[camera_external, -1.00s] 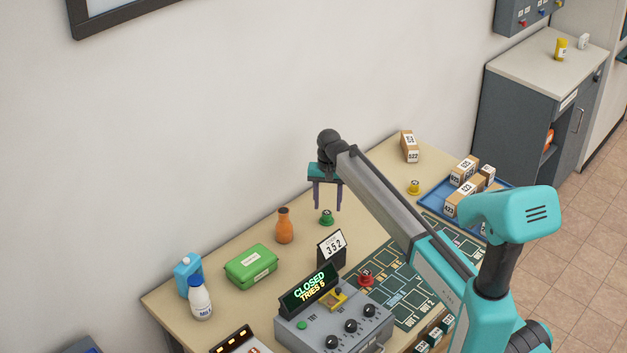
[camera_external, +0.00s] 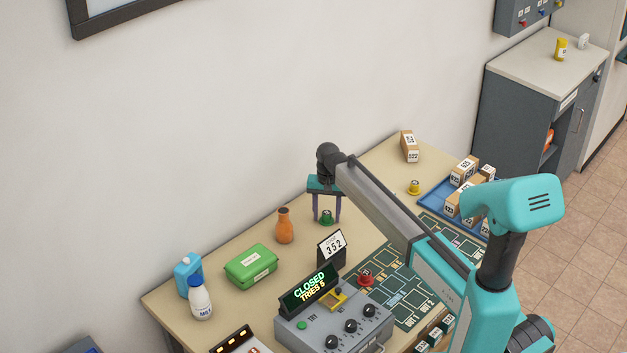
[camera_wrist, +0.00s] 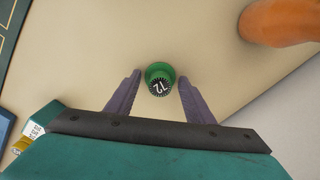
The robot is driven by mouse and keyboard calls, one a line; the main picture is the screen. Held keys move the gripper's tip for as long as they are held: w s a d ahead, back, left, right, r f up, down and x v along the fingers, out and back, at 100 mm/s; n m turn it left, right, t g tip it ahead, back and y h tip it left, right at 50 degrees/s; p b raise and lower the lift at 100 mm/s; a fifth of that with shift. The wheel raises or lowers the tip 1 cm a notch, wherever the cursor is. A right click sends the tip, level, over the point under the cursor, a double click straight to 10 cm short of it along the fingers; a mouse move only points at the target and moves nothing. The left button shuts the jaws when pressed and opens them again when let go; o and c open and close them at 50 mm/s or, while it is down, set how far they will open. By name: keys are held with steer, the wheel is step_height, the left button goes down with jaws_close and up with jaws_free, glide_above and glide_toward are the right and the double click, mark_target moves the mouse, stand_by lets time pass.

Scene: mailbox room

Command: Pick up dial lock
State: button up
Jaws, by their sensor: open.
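A green dial lock (camera_external: 326,217) with a dark numbered dial stands on the table behind the "352" sign. In the wrist view the green dial lock (camera_wrist: 160,78) sits between and just beyond the two purple fingertips, its dial facing the camera. My gripper (camera_external: 327,220) is open, pointing down, with its fingers on either side of the lock. It also shows in the wrist view (camera_wrist: 158,80) with clear gaps to the lock. A yellow dial lock (camera_external: 414,188) and a red dial lock (camera_external: 366,279) stand elsewhere on the table.
An orange bottle (camera_external: 284,226) stands close left of the green lock. The "352" sign (camera_external: 332,248) and grey control box (camera_external: 335,322) are in front. A green box (camera_external: 251,266), blue carton and white bottle stand left. A blue tray (camera_external: 432,203) with parcels lies right.

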mark_target(326, 210)
steer(key=shift+c, duration=0.2)
steer(key=c, duration=0.8)
steer(key=shift+r, duration=0.15)
steer(key=shift+r+b, duration=0.9)
steer(key=shift+r, duration=0.6)
steer(key=s+d+b, duration=0.1)
steer(key=s+d, duration=0.1)
steer(key=s, duration=0.2)
steer(key=s+d+r+b, duration=0.1)
steer(key=s+d, duration=0.2)
steer(key=s, duration=0.2)
steer(key=s+d+b, duration=0.2)
steer(key=s, duration=0.3)
steer(key=shift+d+r, duration=0.25)
steer(key=shift+r, duration=0.1)
